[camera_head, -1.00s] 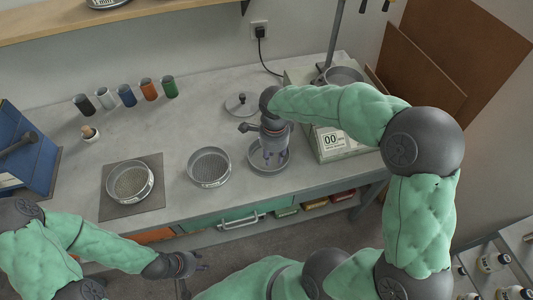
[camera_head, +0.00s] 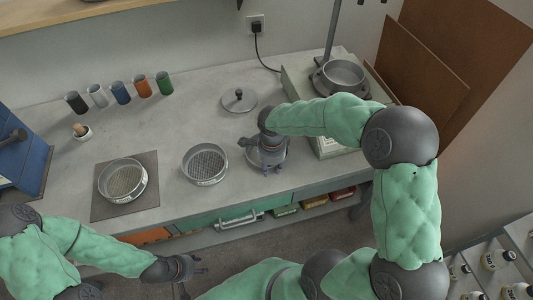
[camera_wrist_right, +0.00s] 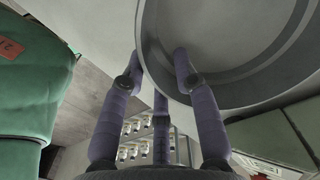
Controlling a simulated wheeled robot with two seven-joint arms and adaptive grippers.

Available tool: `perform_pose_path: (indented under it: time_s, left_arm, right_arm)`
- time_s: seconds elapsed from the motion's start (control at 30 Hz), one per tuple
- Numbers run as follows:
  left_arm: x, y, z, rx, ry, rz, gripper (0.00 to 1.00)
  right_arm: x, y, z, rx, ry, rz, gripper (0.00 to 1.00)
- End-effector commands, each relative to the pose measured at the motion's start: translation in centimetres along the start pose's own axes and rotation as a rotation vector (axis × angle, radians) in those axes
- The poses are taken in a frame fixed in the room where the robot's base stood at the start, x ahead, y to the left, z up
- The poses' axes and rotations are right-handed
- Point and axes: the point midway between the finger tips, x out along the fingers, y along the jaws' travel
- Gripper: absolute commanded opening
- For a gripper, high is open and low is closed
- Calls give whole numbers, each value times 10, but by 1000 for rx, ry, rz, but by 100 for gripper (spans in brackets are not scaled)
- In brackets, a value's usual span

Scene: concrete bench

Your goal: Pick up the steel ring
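The steel ring (camera_head: 257,161) is a shallow, round grey metal piece on the bench, right of the two sieves. My right gripper (camera_head: 272,167) is down at it and hides much of it in the head view. In the right wrist view the ring (camera_wrist_right: 250,98) fills the upper right. My right gripper (camera_wrist_right: 160,62) has fingers apart, one over the ring's inside and another outside its wall. I see no clear grip on the wall. My left gripper (camera_head: 198,265) is low at the bench's front, holding nothing visible, with its fingers apart.
A sieve (camera_head: 205,164) stands just left of the ring, another (camera_head: 122,181) on a dark mat. A lid (camera_head: 239,100) lies behind. Several coloured cups (camera_head: 121,93) stand at back left.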

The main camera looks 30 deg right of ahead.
Motion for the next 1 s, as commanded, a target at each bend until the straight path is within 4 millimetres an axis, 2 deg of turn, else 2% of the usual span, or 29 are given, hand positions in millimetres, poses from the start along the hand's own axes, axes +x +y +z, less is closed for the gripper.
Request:
perform_pose_path:
  time_s: [0.03, 0.13, 0.67, 0.9, 1.0]
  left_arm:
    - [0, 0, 0, 0, 0, 0, 40]
    - [0, 0, 0, 0, 0, 0, 40]
    - [-2, 1, 0, 0, 0, 0, 40]
    - [-12, 4, 0, 0, 0, 0, 40]
    - [-18, 6, 1, 0, 0, 0, 40]
  right_arm:
    - [0, 0, 0, 0, 0, 0, 27]
    - [0, 0, 0, 0, 0, 0, 0]
    - [-6, 0, 0, 0, 0, -2, 0]
    - [-34, -1, 0, 1, -1, -4, 0]
    - [-50, 11, -3, 1, 0, -3, 0]
